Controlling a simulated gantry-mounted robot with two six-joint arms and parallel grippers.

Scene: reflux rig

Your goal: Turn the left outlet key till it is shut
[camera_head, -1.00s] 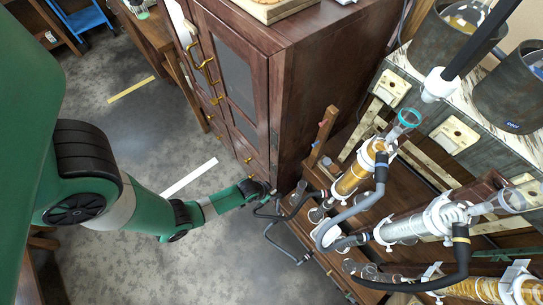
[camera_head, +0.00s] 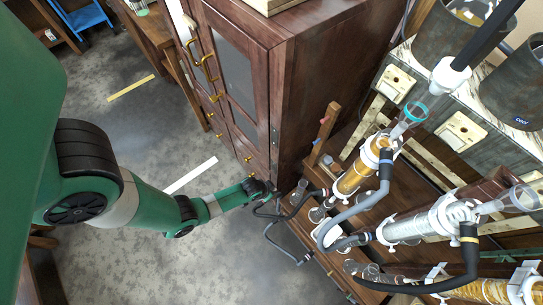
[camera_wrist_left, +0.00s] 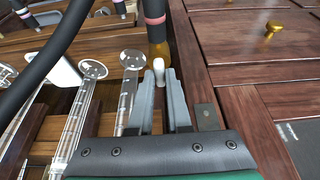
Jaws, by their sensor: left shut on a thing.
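My left gripper (camera_head: 273,190) reaches in from the left to the front edge of the wooden bench, beside the dark cabinet's lower corner. In the left wrist view, my left gripper (camera_wrist_left: 164,78) has its grey fingers shut on the left outlet key, a small pale piece (camera_wrist_left: 158,68) showing between the fingertips. Just beyond it is a brass fitting (camera_wrist_left: 160,52) on a dark hose with a pink band. The fingers cover most of the key, so I cannot tell its angle. My right gripper is not in view.
The dark cabinet (camera_head: 290,90) stands close to my left gripper. Dark hoses (camera_head: 283,250) hang beside it. Glass condensers (camera_head: 410,228) with grey hoses stand on the right. The floor (camera_head: 190,265) at lower left is clear.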

